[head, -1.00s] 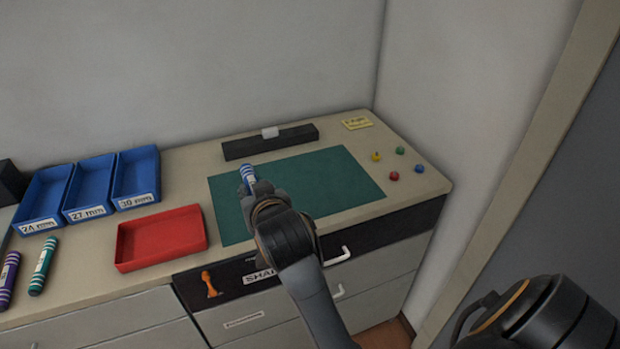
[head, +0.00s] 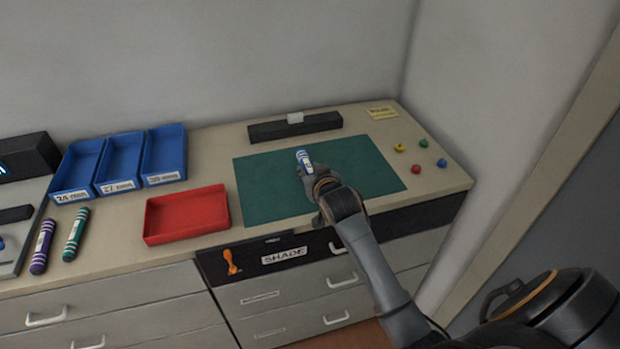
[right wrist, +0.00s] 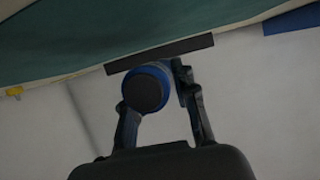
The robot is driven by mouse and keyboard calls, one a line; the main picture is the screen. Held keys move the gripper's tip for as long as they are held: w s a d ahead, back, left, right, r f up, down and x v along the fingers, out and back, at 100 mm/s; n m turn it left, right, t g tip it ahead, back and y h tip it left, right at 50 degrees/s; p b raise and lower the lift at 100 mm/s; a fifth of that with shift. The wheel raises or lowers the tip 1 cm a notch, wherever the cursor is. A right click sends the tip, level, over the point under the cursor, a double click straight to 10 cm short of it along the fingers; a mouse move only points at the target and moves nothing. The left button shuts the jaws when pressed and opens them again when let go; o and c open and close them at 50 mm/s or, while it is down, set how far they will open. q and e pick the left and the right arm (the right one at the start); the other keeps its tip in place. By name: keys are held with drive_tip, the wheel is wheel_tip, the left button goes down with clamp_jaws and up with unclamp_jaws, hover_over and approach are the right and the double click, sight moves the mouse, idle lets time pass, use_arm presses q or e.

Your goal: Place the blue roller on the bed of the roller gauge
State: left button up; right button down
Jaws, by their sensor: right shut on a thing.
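The blue roller (head: 304,160), with white bands, is held in my right gripper (head: 311,174) over the green mat. In the right wrist view the roller (right wrist: 146,88) shows end-on, with a dark round end, between the fingers of my right gripper (right wrist: 158,95). The gripper is shut on it. A grey device (head: 20,235) with dark parts, partly cut off at the left edge, may be the roller gauge; I cannot tell for sure. My left gripper is not in view.
A green mat (head: 262,195) covers the right part of the counter. A red tray (head: 188,236), several blue bins (head: 163,155), a purple roller (head: 42,247) and a teal roller (head: 76,235) lie to its left. A black bar (head: 295,127) stands behind; coloured knobs (head: 415,169) sit right.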

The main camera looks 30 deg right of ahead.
drive_tip(key=shift+f+p, duration=0.3)
drive_tip(key=shift+f, duration=1.15)
drive_tip(key=shift+f, duration=0.2)
drive_tip(key=c, duration=1.1)
unclamp_jaws()
drive_tip(key=shift+o, duration=0.2)
drive_tip(key=shift+r, duration=0.1)
